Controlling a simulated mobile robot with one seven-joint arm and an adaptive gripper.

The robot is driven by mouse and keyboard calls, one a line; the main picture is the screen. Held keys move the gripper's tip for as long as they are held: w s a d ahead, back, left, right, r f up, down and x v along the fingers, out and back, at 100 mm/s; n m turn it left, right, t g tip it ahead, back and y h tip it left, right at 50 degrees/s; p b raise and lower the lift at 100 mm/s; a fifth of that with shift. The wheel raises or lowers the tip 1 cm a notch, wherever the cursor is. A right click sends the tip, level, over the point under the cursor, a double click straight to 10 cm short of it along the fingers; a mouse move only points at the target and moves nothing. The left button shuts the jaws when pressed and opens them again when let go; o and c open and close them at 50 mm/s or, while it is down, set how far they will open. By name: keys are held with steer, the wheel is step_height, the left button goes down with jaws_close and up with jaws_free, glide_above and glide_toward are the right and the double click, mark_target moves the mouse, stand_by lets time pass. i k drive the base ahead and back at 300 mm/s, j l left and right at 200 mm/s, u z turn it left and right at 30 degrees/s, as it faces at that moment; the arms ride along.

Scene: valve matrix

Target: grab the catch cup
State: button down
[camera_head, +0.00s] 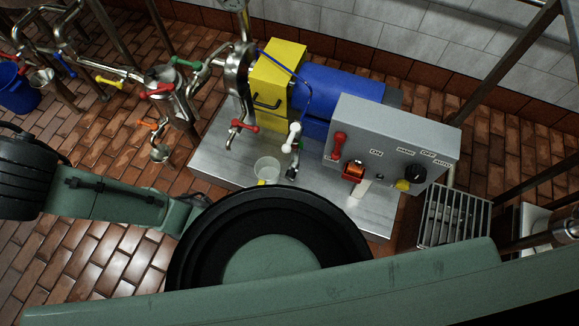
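A small translucent cup (266,169), which looks like the catch cup, stands upright on the grey metal base plate (215,165). It is near the plate's front edge, with a small yellow patch at its foot. It stands below the red-handled valve (243,126) and left of the white-handled valve (294,134). My green and black arm links fill the lower part of the view, and a black round part lies just in front of the cup. My gripper is not visible, so its distance to the cup cannot be told.
A yellow and blue pump unit (335,98) and a grey control box (390,140) stand behind and right of the cup. Pipes with coloured valve handles (157,91) run at left. A blue bucket (14,88) stands far left. A metal grate (455,217) is at right.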

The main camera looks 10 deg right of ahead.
mark_target(267, 169)
steer(key=u, duration=2)
steer(key=k+j+u, duration=0.2)
steer(key=k, duration=0.6)
steer(key=l, duration=0.1)
